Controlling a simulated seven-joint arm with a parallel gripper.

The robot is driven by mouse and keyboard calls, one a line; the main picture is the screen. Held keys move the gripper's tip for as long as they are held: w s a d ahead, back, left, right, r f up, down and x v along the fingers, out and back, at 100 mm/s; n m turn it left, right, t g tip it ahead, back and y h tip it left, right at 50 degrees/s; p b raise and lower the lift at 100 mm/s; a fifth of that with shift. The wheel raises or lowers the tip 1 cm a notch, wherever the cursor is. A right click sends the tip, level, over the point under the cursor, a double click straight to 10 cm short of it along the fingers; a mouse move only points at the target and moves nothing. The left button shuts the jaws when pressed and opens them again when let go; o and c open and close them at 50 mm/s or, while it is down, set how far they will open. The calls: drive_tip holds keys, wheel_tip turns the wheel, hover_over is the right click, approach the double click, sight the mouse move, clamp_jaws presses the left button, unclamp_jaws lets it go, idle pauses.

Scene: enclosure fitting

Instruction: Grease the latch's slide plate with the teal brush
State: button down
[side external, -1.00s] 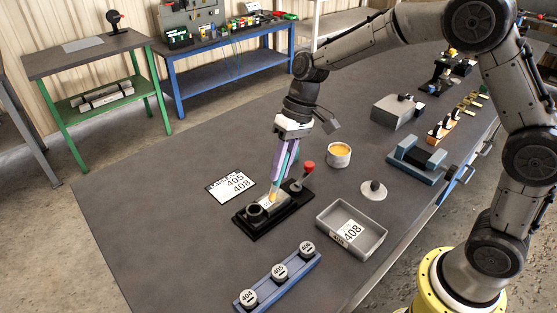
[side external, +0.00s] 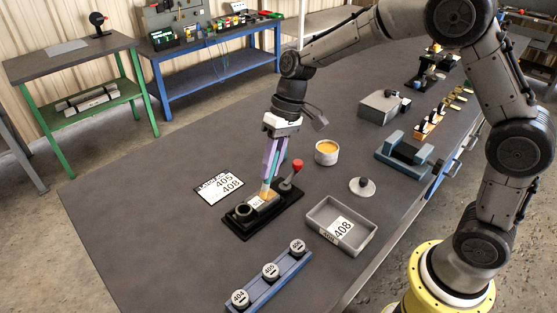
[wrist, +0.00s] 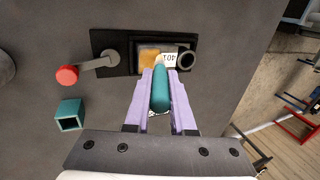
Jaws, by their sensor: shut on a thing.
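My gripper (side external: 268,165), with lilac fingers, is shut on the teal brush (wrist: 160,90) and points it down at the latch. The latch has a black base (side external: 236,226), a lever with a red knob (side external: 298,164) and a dark round ring (wrist: 186,60). The slide plate (wrist: 148,48) lies between lever and ring; an orange-yellow grease patch (wrist: 149,59) covers part of it, beside a white label reading 401 (wrist: 169,60). The brush tip is at the patch's edge by the label; I cannot tell whether it touches. The fingers hide part of the brush.
A pot of orange-yellow grease (side external: 327,153) stands behind the latch. A grey tray labelled 408 (side external: 357,248) is to its right, a blue rack with numbered round pieces (side external: 272,288) in front, a printed card (side external: 220,187) left. A teal square holder (wrist: 69,115) shows in the wrist view.

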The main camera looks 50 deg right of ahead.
drive_tip(key=shift+a, duration=0.85)
drive_tip(key=shift+w+d, duration=0.35)
drive_tip(key=shift+d, duration=0.3)
drive_tip(key=shift+d+f, duration=0.15)
drive_tip(key=shift+d, duration=2.15)
drive_tip(key=shift+a+f, duration=0.15)
drive_tip(key=shift+a, duration=0.1)
drive_tip(key=shift+a+r, duration=0.2)
drive_tip(key=shift+a, duration=1.15)
drive_tip(key=shift+a+r, duration=0.15)
drive_tip(key=shift+a, duration=1.15)
drive_tip(key=shift+d+r, duration=0.1)
drive_tip(key=shift+r, duration=3.9)
